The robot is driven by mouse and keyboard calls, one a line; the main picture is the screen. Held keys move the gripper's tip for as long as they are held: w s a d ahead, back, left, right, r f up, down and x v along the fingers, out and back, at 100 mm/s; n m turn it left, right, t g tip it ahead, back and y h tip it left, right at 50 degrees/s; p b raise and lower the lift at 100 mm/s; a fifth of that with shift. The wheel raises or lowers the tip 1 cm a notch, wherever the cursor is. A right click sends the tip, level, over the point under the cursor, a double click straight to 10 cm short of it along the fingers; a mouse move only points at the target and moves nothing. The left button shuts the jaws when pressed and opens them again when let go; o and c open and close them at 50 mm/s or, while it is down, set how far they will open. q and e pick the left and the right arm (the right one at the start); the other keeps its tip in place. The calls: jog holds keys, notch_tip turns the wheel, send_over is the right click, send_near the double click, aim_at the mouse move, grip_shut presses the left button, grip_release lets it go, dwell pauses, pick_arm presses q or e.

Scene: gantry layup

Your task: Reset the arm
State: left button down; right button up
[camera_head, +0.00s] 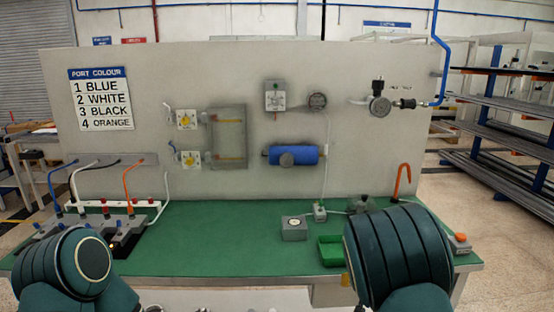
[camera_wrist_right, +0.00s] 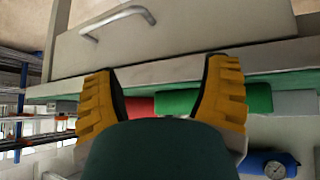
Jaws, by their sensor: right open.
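My right arm (camera_head: 398,255) rises at the lower right of the head view, in front of the bench. My right gripper (camera_wrist_right: 162,78) shows in the right wrist view with its two yellow fingers spread wide. It is open, with nothing held between the fingers. The bench's front edge and a green tray (camera_wrist_right: 185,102) show beyond and between them; I cannot tell the exact gap. In the head view the right gripper is mostly hidden behind the arm. My left arm (camera_head: 65,270) is at the lower left. Its gripper is not in view.
A green-topped bench (camera_head: 225,245) spans the front, with an upright grey panel (camera_head: 380,150) behind it. A green tray (camera_head: 330,250) and grey gauge box (camera_head: 294,228) sit near the right arm. A drawer (camera_wrist_right: 170,35) is close in the wrist view. The bench's middle is clear.

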jog(key=s+a+f+g+y, duration=0.2)
jog(key=s+a+f, duration=0.1)
jog(key=s+f, duration=0.5)
jog(key=s+a+f+g+y, duration=0.1)
jog(key=s+a+f+g, duration=0.15)
jog(key=s+f, duration=0.55)
jog(key=s+a+y, duration=0.2)
jog(key=s+a, duration=0.2)
jog(key=s, duration=0.3)
jog(key=s+a+n+y, duration=0.1)
jog(key=s+a, duration=0.4)
jog(key=s, duration=0.2)
jog(key=shift+f+g+y, duration=0.35)
jog(key=shift+g+y, duration=0.05)
jog(key=shift+g, duration=0.05)
jog(key=shift+w, duration=0.1)
